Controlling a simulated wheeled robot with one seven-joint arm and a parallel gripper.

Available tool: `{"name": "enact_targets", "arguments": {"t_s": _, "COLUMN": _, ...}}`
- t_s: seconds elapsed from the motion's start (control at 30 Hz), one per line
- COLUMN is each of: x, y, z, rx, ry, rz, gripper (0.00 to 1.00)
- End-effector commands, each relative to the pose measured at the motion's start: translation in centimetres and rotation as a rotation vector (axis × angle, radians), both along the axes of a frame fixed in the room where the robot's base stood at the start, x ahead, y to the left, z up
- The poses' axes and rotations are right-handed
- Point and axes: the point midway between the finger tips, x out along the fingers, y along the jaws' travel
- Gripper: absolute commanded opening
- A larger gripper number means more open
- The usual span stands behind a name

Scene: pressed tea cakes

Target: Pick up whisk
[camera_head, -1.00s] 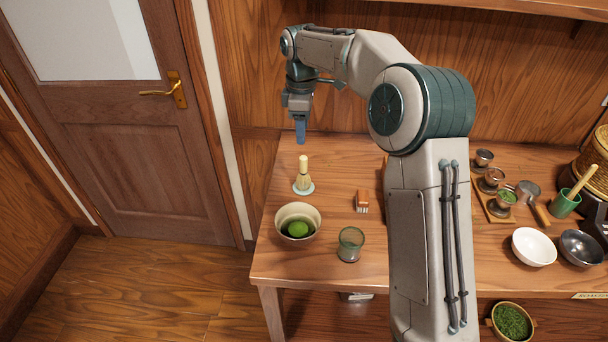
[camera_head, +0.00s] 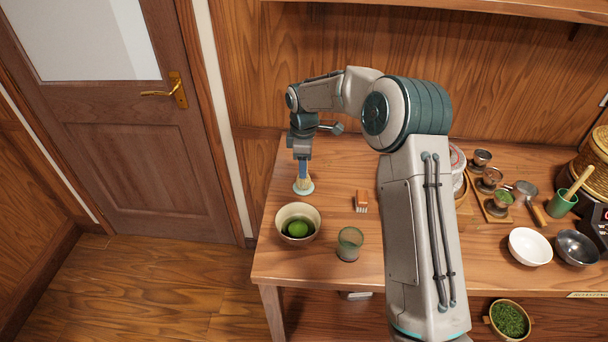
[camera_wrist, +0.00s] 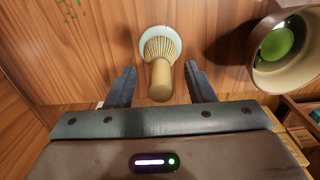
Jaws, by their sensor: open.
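The whisk is pale bamboo with a thick handle and stands upright on a small pale green base on the table. It shows in the wrist view (camera_wrist: 161,68), with its handle pointing up toward the camera. In the head view the whisk (camera_head: 303,184) is partly hidden by my gripper (camera_head: 302,172). My gripper is open, and in the wrist view its two dark fingers (camera_wrist: 160,88) are on either side of the whisk handle. A gap shows between the handle and each finger.
A cream bowl (camera_head: 285,218) with green contents stands just in front of the whisk. The white bowl (camera_head: 529,247) and dark bowl (camera_head: 577,249) are far right. The table's left edge is close.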

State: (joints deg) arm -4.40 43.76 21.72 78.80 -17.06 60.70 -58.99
Motion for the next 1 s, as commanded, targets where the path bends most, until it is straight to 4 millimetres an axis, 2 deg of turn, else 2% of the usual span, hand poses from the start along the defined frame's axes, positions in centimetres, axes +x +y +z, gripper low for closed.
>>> {"name": "enact_targets", "arguments": {"t_s": 0.13, "x": 0.0, "y": 0.1, "z": -1.4, "rx": -0.001, "ry": -0.002, "rz": 0.002, "gripper": 0.48}}
{"name": "enact_targets", "arguments": {"t_s": 0.37, "x": 0.0, "y": 0.1, "z": -1.6, "rx": -0.001, "ry": -0.003, "rz": 0.002, "gripper": 0.48}}
{"name": "enact_targets", "arguments": {"t_s": 0.4, "x": 0.0, "y": 0.1, "z": -1.6, "rx": -0.001, "ry": -0.003, "rz": 0.001, "gripper": 0.43}}
{"name": "enact_targets", "arguments": {"t_s": 0.5, "x": 0.0, "y": 0.1, "z": -1.6, "rx": -0.001, "ry": -0.003, "rz": 0.001, "gripper": 0.15}}
{"name": "enact_targets", "arguments": {"t_s": 0.57, "x": 0.0, "y": 0.1, "z": -1.6, "rx": -0.001, "ry": -0.003, "rz": 0.001, "gripper": 0.0}}
{"name": "enact_targets", "arguments": {"t_s": 1.0, "x": 0.0, "y": 0.1, "z": -1.3, "rx": 0.0, "ry": -0.004, "rz": 0.001, "gripper": 0.0}}
